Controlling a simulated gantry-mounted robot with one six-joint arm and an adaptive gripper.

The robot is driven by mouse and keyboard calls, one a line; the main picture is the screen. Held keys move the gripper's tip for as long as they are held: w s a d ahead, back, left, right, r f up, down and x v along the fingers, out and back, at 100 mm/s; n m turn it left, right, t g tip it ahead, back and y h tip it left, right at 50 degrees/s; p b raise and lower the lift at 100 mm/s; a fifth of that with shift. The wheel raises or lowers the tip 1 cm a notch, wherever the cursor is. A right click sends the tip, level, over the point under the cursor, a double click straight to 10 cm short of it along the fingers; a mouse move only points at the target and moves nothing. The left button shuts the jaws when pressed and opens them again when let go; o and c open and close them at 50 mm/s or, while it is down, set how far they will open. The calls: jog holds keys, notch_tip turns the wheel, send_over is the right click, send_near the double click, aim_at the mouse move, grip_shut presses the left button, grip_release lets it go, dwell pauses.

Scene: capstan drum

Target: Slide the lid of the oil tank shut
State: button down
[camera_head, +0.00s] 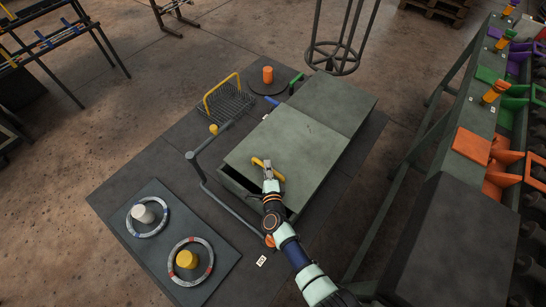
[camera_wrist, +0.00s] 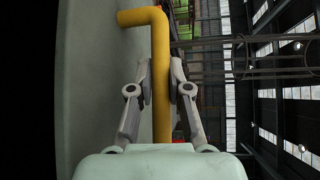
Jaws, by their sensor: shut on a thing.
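The oil tank (camera_head: 325,172) is a long grey-green box in the middle of the dark platform. Its flat lid (camera_head: 290,145) lies over the nearer part of the top, with a raised seam against the farther top panel (camera_head: 335,101). A dark gap (camera_head: 240,184) shows at the tank's near left end, below the lid's edge. A yellow bar handle (camera_head: 257,162) stands on the lid near that end. My gripper (camera_head: 269,174) is shut on the handle; in the wrist view both fingers flank the yellow bar (camera_wrist: 160,38). The tank's inside is hidden.
Two dials (camera_head: 192,261) lie front left. A lever bench (camera_head: 472,145) stands at right.

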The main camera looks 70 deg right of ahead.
aim_at(258, 184)
jog(key=a, duration=0.1)
jog(key=w+a+p, duration=0.1)
jog(key=a, duration=0.3)
jog(key=shift+w+r, duration=0.15)
jog(key=shift+w, duration=0.15)
jog(key=c, duration=1.6)
grip_release()
jog(key=o, duration=0.5)
jog(key=shift+w+a, duration=0.1)
jog(key=shift+a, duration=0.2)
jog(key=shift+d, duration=0.1)
